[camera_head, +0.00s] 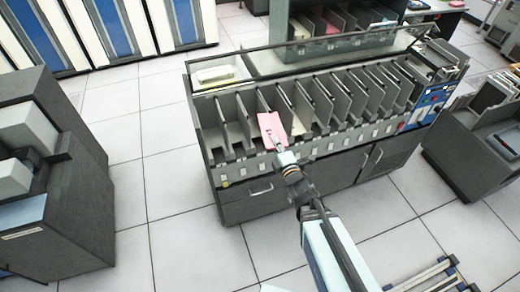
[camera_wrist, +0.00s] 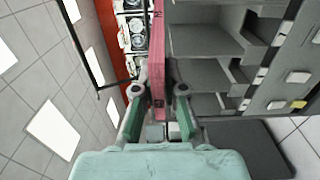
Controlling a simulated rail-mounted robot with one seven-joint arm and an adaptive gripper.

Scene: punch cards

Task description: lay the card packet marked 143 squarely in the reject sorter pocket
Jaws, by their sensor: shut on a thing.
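My gripper (camera_head: 278,146) is shut on a pink card packet (camera_head: 270,126). The packet sits in front of and over the left-middle pockets of the grey sorter (camera_head: 262,166). In the wrist view the packet (camera_wrist: 157,50) shows edge-on between the two fingers (camera_wrist: 158,98), with grey pocket shelves (camera_wrist: 205,72) close to its right. I cannot tell whether it touches a pocket. The number on the packet is not readable. The pocket labels are too small to read, so I cannot tell which pocket is the reject one.
A cream card stack (camera_head: 213,74) lies in the tray at the sorter's upper left. Tall dividers (camera_head: 345,101) separate the pockets. A grey machine (camera_head: 45,190) stands at left and a dark cabinet (camera_head: 480,150) at right. The tiled floor (camera_head: 165,175) is clear between machine and sorter.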

